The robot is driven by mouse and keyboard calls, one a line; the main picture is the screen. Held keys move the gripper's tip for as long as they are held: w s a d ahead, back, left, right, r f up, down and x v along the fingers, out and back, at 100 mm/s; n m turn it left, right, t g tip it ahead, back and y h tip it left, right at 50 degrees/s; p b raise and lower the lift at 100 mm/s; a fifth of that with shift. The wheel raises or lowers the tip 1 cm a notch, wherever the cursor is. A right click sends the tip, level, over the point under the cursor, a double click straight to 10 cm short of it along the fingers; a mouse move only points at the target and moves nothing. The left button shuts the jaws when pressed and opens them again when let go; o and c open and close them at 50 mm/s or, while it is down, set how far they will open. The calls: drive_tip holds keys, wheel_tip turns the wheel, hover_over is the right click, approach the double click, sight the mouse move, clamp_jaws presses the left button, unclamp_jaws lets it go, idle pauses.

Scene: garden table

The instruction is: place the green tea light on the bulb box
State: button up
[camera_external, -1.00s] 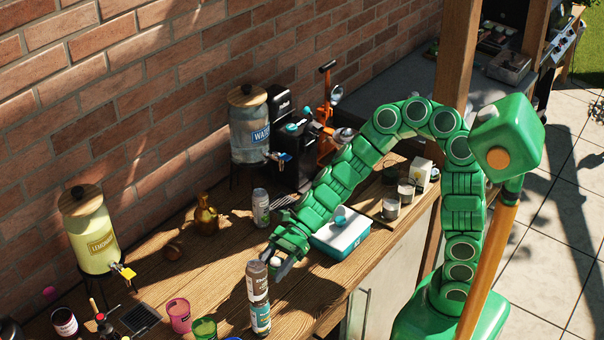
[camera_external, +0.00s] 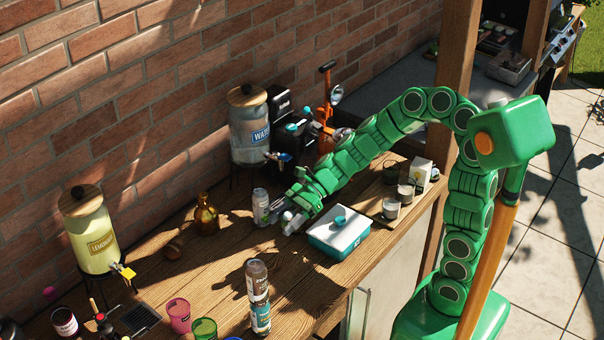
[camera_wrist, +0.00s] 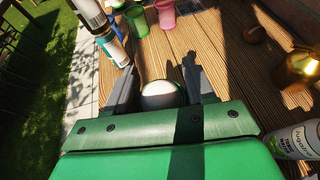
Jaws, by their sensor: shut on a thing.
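My gripper (camera_external: 288,222) is shut on a small round thing with a pale top and a greenish lower edge (camera_wrist: 160,94), held between its two dark fingers. Its label or flame does not show, so I cannot tell for sure that it is the green tea light. A small pale box (camera_external: 421,170), perhaps the bulb box, stands at the far right of the table, but its print is too small to read. Candle jars (camera_external: 391,208) stand on a wooden board near it.
A teal box with a white lid (camera_external: 338,238) stands just right of my gripper. An amber jug (camera_external: 206,216) and the water dispenser (camera_external: 248,125) are behind. Bare wood lies left of the teal box.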

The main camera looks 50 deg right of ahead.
drive_tip(key=s+d+r+m+t+h, duration=0.1)
drive_tip(key=d+r+m+t, duration=0.15)
drive_tip(key=d, duration=1.15)
drive_tip(key=s+d+r+m+t+h, duration=0.1)
drive_tip(key=d+r+m+t, duration=0.15)
drive_tip(key=d, duration=1.25)
drive_tip(key=s+d+r+m+t+h, duration=0.3)
drive_tip(key=s+d+m+t+h, duration=0.1)
drive_tip(key=s+d, duration=1.5)
hover_over(416, 163)
drive_tip(key=s, duration=0.1)
drive_tip(key=f, duration=0.8)
drive_tip(key=shift+a+f, duration=0.2)
drive_tip(key=shift+a, duration=0.15)
drive_tip(key=shift+w+d+f, duration=0.25)
drive_tip(key=shift+f, duration=0.2)
drive_tip(key=shift+w+d+f, duration=0.2)
drive_tip(key=shift+w+f, duration=0.05)
drive_tip(key=shift+f, duration=1.6)
drive_tip(key=shift+f, duration=0.15)
